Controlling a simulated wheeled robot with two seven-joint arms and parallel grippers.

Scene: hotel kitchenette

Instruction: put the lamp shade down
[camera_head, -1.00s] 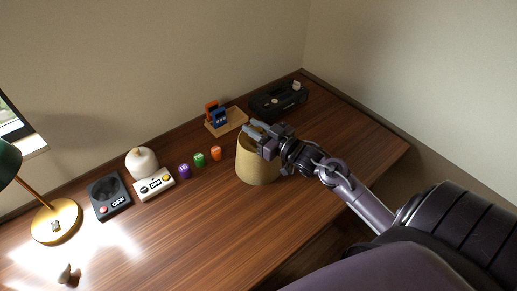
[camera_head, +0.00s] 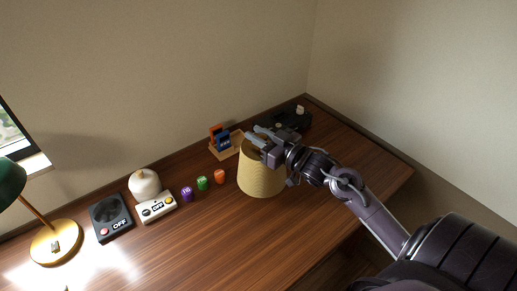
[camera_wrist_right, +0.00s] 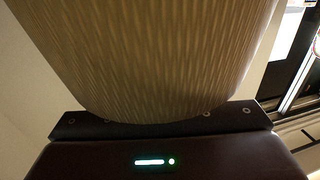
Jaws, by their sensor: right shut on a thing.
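The lamp shade (camera_head: 261,179) is a tan, ribbed, tapered drum. It is upright at the right part of the wooden desk (camera_head: 235,236). My right gripper (camera_head: 257,139) is shut on its upper rim, reaching in from the right. Whether the shade's lower edge touches the desk or is just above it, I cannot tell. In the right wrist view the lamp shade (camera_wrist_right: 165,55) fills most of the picture, close to the gripper body. My left gripper is not in view.
Left of the shade stand small orange (camera_head: 219,176), green (camera_head: 202,183) and purple (camera_head: 186,194) pieces. Behind are a wooden holder (camera_head: 226,151) and a black device (camera_head: 291,121). A white control box (camera_head: 157,207), black OFF box (camera_head: 111,218) and lamp (camera_head: 56,243) stand left. The front desk is clear.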

